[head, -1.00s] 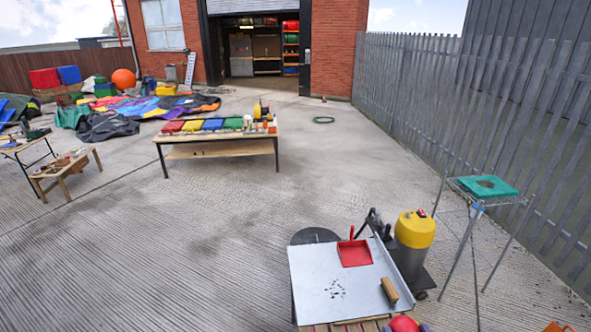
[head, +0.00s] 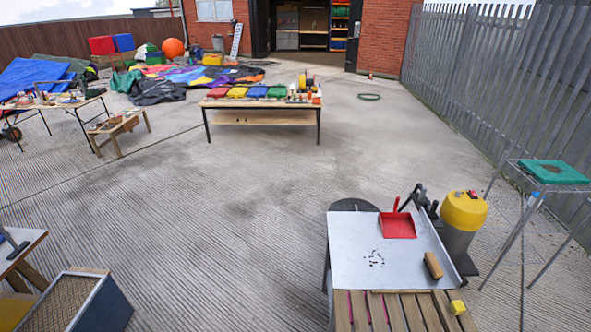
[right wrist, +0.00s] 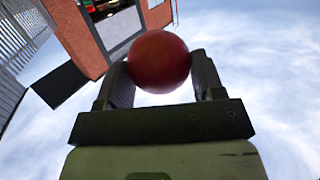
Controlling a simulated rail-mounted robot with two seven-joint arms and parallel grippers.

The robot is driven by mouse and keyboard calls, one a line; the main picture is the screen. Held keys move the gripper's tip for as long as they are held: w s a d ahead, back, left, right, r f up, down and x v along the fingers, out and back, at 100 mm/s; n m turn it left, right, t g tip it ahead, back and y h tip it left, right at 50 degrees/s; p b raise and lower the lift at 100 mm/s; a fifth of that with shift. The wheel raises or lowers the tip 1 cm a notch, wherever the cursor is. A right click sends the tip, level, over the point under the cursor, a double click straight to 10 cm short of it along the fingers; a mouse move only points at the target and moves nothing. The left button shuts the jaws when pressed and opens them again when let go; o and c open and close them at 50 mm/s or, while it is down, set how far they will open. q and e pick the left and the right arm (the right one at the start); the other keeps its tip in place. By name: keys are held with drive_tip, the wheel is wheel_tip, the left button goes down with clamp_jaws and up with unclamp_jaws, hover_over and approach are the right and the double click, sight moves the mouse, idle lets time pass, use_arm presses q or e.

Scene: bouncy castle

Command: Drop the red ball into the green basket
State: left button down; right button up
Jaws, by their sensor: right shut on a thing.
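A red ball (right wrist: 160,62) shows in the right wrist view, held between the two fingers of my right gripper (right wrist: 160,78). The gripper is shut on it, with open sky and a brick building behind. Neither the ball nor my right gripper shows in the head view. My left gripper is not in view. I cannot make out a clear green basket. A flat green thing (head: 553,172) lies on a wire stand at the right of the head view, and I cannot tell whether it is a basket.
A slatted bench (head: 405,312) with a metal sheet, a red dustpan (head: 397,225) and a yellow block (head: 457,307) is at the lower right. A yellow-topped machine (head: 463,212) stands beside it. A dark blue box (head: 105,308) is at lower left. The middle concrete is clear.

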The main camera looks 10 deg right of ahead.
drive_tip(key=s+d+f+n+y+b, duration=0.1)
drive_tip(key=s+d+f+b, duration=0.3)
drive_tip(key=d+f+b, duration=0.3)
wheel_tip(320, 180, down, 4)
drive_tip(key=shift+s+r+b, duration=0.2)
drive_tip(key=shift+r+b, duration=0.05)
drive_tip(key=shift+b, duration=0.55)
drive_tip(key=o, duration=1)
